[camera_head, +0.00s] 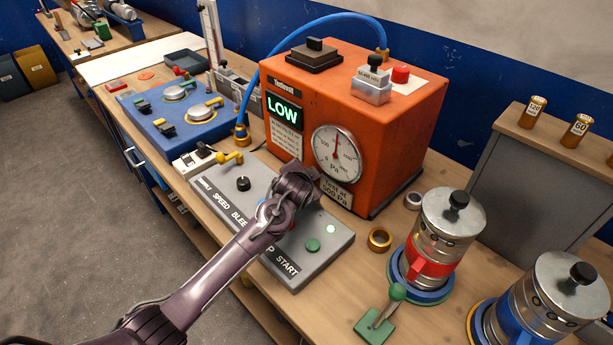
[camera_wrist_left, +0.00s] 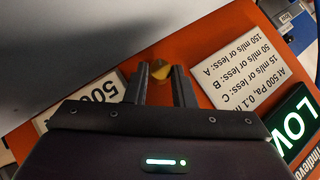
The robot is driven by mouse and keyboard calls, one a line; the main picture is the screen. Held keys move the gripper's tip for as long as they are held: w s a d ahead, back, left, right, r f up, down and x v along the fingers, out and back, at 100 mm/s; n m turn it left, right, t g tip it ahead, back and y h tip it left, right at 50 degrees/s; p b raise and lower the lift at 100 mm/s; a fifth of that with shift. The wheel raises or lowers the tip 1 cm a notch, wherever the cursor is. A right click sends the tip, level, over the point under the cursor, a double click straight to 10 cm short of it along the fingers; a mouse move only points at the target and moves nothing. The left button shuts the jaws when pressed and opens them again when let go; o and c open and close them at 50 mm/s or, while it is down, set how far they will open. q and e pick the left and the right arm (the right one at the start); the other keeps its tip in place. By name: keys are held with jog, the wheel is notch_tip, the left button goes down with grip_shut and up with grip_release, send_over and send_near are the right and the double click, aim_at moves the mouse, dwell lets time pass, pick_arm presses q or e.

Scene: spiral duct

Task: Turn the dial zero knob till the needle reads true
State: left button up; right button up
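The pressure dial (camera_head: 337,155) is a round white gauge with a red needle on the front of an orange box (camera_head: 400,135). Its needle points nearly straight up; the exact reading is too small to tell. My left gripper (camera_head: 308,176) is just below and left of the dial, close to the box's front face. In the left wrist view, a small brass knob (camera_wrist_left: 160,75) shows between the two parted fingers of the left gripper (camera_wrist_left: 161,82). I see no clear contact. The gripper hides the knob in the head view. My right gripper is in neither view.
A green "LOW" display (camera_head: 284,112) is left of the dial. A grey control panel (camera_head: 220,190) with buttons lies under my left arm. Metal canisters (camera_head: 440,240), a brass ring (camera_head: 379,239) and a green lever (camera_head: 385,310) stand at the right. A blue hose (camera_head: 300,35) arches over the box.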

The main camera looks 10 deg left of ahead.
pick_arm(q)
grip_shut()
jog(key=p, duration=0.2)
jog(key=r+n+g+h+p, duration=0.1)
jog(key=p, duration=0.1)
jog(key=shift+w+a+h+p, duration=0.15)
jog(key=shift+a+h+p, duration=0.05)
jog(key=shift+h+p, duration=0.1)
jog(key=shift+f+g+h+p, duration=0.2)
jog(key=shift+g+h+p, duration=0.1)
jog(key=shift+g, duration=0.1)
jog(key=shift+f, duration=0.1)
jog(key=o, duration=0.7)
grip_release()
jog(key=shift+o, duration=0.2)
jog(key=shift+b+v, duration=0.65)
jog(key=shift+v, duration=3.25)
